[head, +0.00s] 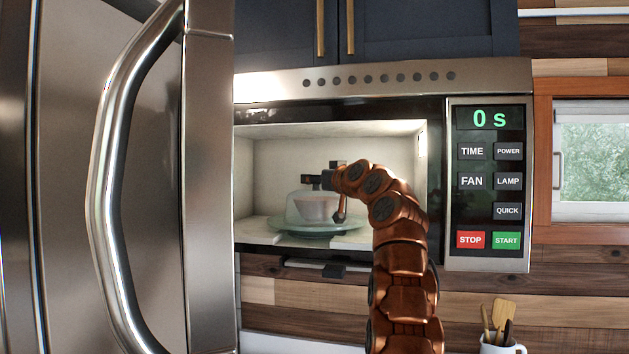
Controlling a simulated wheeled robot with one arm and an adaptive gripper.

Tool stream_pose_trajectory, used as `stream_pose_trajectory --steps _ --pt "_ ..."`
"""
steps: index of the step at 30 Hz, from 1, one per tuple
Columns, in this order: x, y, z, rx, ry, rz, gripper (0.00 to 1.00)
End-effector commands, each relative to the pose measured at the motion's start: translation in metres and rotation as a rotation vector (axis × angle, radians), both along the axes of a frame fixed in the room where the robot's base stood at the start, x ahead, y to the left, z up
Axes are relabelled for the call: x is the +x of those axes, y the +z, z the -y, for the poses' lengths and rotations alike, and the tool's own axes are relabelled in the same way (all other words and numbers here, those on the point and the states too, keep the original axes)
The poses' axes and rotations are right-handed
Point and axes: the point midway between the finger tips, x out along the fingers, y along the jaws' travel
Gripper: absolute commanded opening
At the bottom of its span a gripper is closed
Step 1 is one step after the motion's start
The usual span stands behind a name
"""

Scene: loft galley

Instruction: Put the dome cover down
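The dome cover (294,208) is a pale, see-through dome inside the open microwave. A pinkish-white bowl (318,208) shows within or behind it, above the round glass turntable (284,227). My gripper (318,180) is inside the microwave at the top right of the dome, with my copper arm reaching in from the lower right. The fingertips are small and dark and overlap the dome's top, so I cannot tell whether they grip it. I also cannot tell whether the dome's rim touches the turntable.
The microwave (490,255) has its cavity walls close around my gripper. Its panel reads "0 s". A large steel door with a long handle (112,190) fills the left side. A white mug with wooden utensils (502,346) stands at the lower right.

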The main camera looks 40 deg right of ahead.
Motion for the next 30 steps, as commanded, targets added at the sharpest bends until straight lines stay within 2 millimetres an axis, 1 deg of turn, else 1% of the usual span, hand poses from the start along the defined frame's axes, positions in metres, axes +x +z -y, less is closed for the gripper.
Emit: stream_pose_trajectory --steps 9,10,11,20,27,30 --pt "0.000 0.016 0.000 0.001 0.001 -0.001 0.55" --pt "-0.003 0.011 -0.002 0.000 0.001 0.001 0.55" --pt "-0.006 0.010 -0.002 -0.001 0.002 0.002 0.55" --pt "-0.042 0.009 -0.003 0.000 0.000 0.004 0.55" --pt "-0.081 0.009 -0.005 0.001 0.000 0.004 0.55" --pt "-0.094 0.009 -0.006 0.001 0.001 0.003 0.55"
